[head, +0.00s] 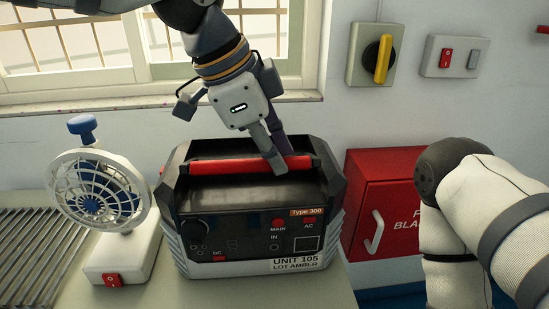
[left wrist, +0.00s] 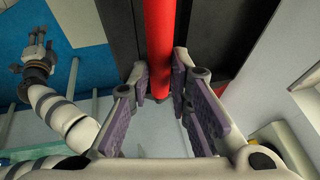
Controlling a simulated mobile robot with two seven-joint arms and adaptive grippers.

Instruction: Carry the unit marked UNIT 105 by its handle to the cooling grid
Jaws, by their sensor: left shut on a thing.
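The unit marked UNIT 105 (head: 240,228) is a dark case with pale lower edges and a red handle bar (head: 222,168) on top. It appears to stand upright on the bench. My left gripper (head: 279,164) is shut on the right part of the handle from above. In the left wrist view the red bar (left wrist: 158,40) runs between its finger pads (left wrist: 162,88). A slatted metal grid (head: 25,252), likely the cooling grid, lies at the far left, partly cut off. My right gripper (left wrist: 32,55) shows small in the left wrist view; its opening is unclear.
A fan (head: 100,195) on a white base with a red switch stands between grid and unit. A red cabinet (head: 375,200) is on the wall at right. A window sill (head: 130,108) and wall switches (head: 455,57) are behind. The bench (head: 320,285) ends just right of the unit.

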